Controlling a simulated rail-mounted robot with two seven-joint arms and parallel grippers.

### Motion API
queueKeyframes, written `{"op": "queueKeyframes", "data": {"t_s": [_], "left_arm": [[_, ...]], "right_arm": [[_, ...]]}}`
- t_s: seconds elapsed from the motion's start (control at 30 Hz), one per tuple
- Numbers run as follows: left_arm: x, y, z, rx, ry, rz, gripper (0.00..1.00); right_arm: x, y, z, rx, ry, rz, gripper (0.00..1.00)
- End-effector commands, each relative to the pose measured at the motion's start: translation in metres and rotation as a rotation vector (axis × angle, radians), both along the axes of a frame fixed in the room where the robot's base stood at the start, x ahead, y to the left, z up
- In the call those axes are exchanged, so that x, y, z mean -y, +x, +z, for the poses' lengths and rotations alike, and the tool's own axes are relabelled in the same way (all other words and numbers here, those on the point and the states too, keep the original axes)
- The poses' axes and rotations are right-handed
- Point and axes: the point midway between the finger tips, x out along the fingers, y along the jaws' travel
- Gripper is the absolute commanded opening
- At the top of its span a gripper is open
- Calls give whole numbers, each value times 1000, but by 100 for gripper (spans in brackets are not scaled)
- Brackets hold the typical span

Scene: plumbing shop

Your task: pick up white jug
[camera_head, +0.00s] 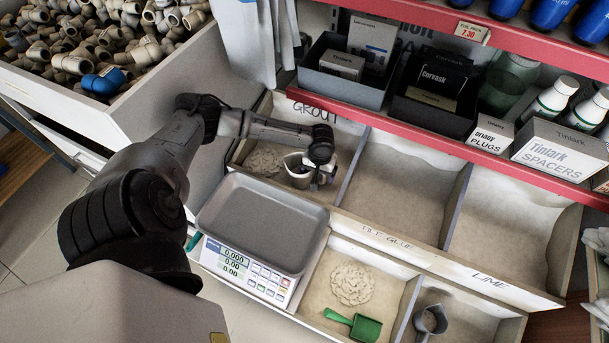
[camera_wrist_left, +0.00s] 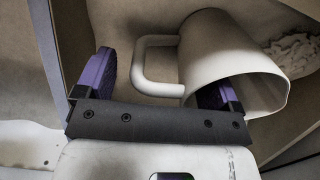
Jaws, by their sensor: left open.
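The white jug (camera_head: 296,172) lies tilted in the sand-filled grout bin (camera_head: 262,160), with its mouth toward the lower right in the left wrist view (camera_wrist_left: 222,50). Its loop handle (camera_wrist_left: 143,62) points left there. My left gripper (camera_head: 320,178) is open at the jug. In the left wrist view, the handle sits between the two purple fingers (camera_wrist_left: 158,75). One finger is left of the handle, and the other overlaps the jug's mouth; its tip is hidden by the jug. I cannot tell whether either finger touches it. My right gripper is not in view.
A scale (camera_head: 262,222) stands just in front of the grout bin. A divider (camera_head: 350,165) is close to the gripper's right. A red shelf (camera_head: 400,128) with boxes overhangs behind. A green scoop (camera_head: 355,325) and a grey scoop (camera_head: 430,320) lie in the front bins.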

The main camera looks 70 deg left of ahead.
Motion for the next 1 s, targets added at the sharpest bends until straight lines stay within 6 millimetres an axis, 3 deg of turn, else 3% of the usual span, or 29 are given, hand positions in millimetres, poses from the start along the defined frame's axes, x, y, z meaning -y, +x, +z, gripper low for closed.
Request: {"op": "queueKeyframes", "data": {"t_s": [0.07,0.7,1.0], "left_arm": [[0,0,0,0,0,0,86],[0,0,0,0,0,0,25],[0,0,0,0,0,0,25]], "right_arm": [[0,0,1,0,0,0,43],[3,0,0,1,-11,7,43],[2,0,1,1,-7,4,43]]}}
